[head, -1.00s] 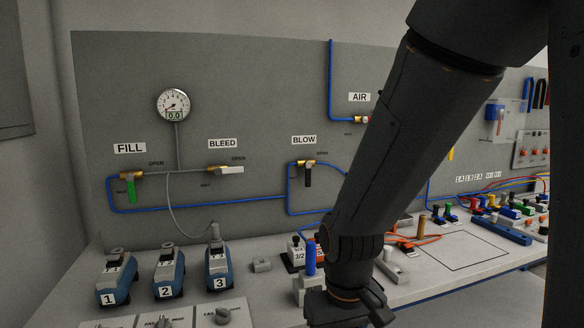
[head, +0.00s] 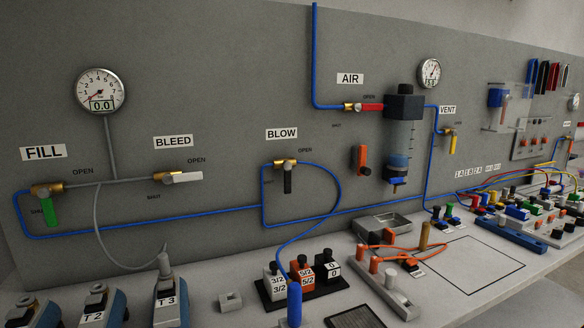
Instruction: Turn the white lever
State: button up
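The white lever (head: 187,177) is on the brass BLEED valve (head: 160,177) on the grey wall panel, left of the picture's middle. It lies nearly level and points right, toward the OPEN mark. The BLEED label (head: 173,142) is above it. A grey pipe joins this valve to the FILL valve (head: 47,189), whose green lever (head: 50,212) hangs down. My gripper is not in view, and nothing covers the white lever.
A gauge (head: 101,91) reading 0.0 is above the pipe. The BLOW valve's black lever (head: 287,180) hangs down to the right. Blue tubing (head: 150,222) runs below. Blue blocks (head: 168,300) and 3/2, 5/2 blocks stand on the bench.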

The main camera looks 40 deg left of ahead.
aim_at(168, 179)
jog(key=z, duration=0.5)
jog(key=k, duration=0.5)
jog(key=u, duration=1.35)
